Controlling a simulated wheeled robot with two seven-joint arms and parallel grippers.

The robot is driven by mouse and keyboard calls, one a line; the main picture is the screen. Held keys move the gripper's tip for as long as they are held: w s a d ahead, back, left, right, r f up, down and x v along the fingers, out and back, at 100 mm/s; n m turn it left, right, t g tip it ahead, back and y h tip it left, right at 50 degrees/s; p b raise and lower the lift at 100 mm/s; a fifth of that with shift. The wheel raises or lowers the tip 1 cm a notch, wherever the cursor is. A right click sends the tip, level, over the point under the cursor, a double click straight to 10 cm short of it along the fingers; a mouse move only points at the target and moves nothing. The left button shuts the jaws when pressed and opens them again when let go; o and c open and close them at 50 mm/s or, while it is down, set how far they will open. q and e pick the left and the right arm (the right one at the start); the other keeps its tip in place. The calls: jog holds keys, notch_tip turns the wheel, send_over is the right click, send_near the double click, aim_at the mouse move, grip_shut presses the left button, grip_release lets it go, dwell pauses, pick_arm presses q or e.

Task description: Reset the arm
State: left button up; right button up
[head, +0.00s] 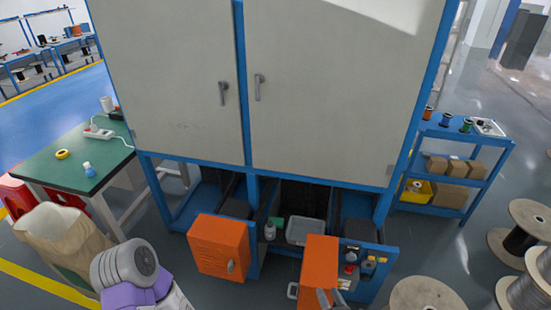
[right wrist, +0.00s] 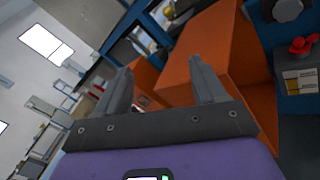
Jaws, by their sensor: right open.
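My right gripper (head: 328,298) shows at the bottom edge of the head view, in front of the right orange box door (head: 318,262) of the machine. In the right wrist view the right gripper (right wrist: 160,82) is open, its two grey fingers apart with nothing between them. Orange panels (right wrist: 215,50) fill the space beyond and beside the fingers. I cannot tell whether a finger touches them. A grey and purple link of my left arm shows at the lower left of the head view; its gripper is out of view.
A large white cabinet (head: 310,80) with a blue frame stands ahead. A second orange box (head: 218,248) juts out at left. A green table (head: 75,160) is at left, a blue shelf (head: 455,150) at right. Cable spools (head: 425,295) stand at lower right. A red knob (right wrist: 301,46) is near the gripper.

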jog(key=s+a+n+g+y+b, duration=0.1)
jog(key=s+a+n+g+y, duration=0.3)
jog(key=a+n, duration=0.25)
jog(key=s+a+n+g+y+b, duration=0.1)
jog(key=s+a+n+g+y, duration=0.35)
jog(key=a, duration=0.35)
jog(key=s+a+f+n+g+b, duration=0.2)
jog(key=s+a+f+n+g, duration=0.1)
jog(key=s+n+g, duration=0.6)
jog(key=s+d+f+n+g+h+b, duration=0.1)
jog(key=s+d+f+n+g+h, duration=0.2)
jog(key=s+n+h, duration=0.3)
jog(key=shift+w+d+r+n+t+h+b, duration=0.1)
jog(key=shift+d+r+n+t+h+b, duration=0.35)
jog(key=shift+n, duration=1.25)
jog(key=shift+d+r+n+t+h+b, duration=0.1)
jog(key=shift+d+n+t+h+b, duration=0.35)
jog(key=shift+d+n+t+h, duration=0.9)
jog(key=shift+w+d+r+n+t+h+b, duration=0.15)
jog(key=shift+d+n+b, duration=0.4)
jog(key=shift+n, duration=1.5)
jog(key=shift+s, duration=0.1)
jog(key=shift+c, duration=0.2)
